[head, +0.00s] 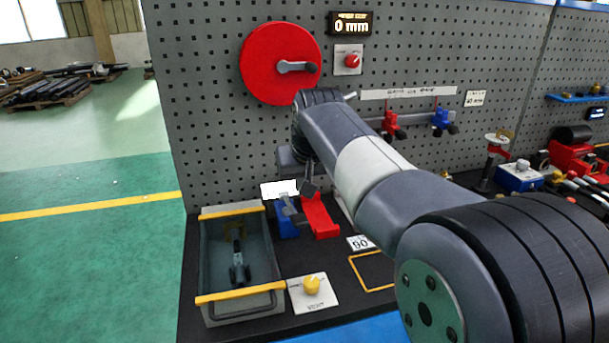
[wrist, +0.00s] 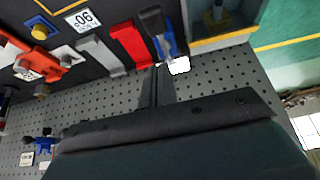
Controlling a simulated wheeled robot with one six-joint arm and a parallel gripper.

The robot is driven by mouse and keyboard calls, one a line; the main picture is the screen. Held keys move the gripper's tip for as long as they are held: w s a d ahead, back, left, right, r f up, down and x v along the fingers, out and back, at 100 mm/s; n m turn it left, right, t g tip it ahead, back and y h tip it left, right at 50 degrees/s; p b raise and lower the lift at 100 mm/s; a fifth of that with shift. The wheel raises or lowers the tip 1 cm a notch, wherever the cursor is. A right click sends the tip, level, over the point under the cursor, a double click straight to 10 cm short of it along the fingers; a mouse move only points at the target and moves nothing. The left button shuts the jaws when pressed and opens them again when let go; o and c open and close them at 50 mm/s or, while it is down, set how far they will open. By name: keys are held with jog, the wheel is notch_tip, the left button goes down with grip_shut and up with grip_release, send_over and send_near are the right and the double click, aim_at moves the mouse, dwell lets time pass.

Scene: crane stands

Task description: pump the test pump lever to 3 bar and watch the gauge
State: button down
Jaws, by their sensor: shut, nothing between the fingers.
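My gripper (head: 309,189) is shut and empty, just above a blue block (head: 288,226) and a red block (head: 319,216). In the wrist view its fingers (wrist: 158,72) point toward the blue block (wrist: 160,36) and the red block (wrist: 129,45), with no clear contact. A grey tray with yellow end bars (head: 216,262) holds a dark fitting (head: 238,264). A yellow knob (head: 311,285) sits on a plate that seems to read VENT. I cannot make out the pump lever or a pressure gauge for certain; my arm covers part of the bench.
A perforated grey panel (head: 215,130) stands behind the bench. It carries a red disc with a crank (head: 258,75), a red knob (head: 352,61) and a display reading 0 mm (head: 351,24). Green floor (head: 90,240) lies open at left.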

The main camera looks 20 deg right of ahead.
aim_at(300, 216)
jog(key=x, duration=0.4)
jog(key=shift+s+f, duration=0.15)
jog(key=shift+f, duration=0.45)
jog(key=shift+s+f, duration=0.15)
jog(key=shift+f, duration=0.4)
jog(key=shift+s+f, duration=0.2)
jog(key=shift+f, duration=0.55)
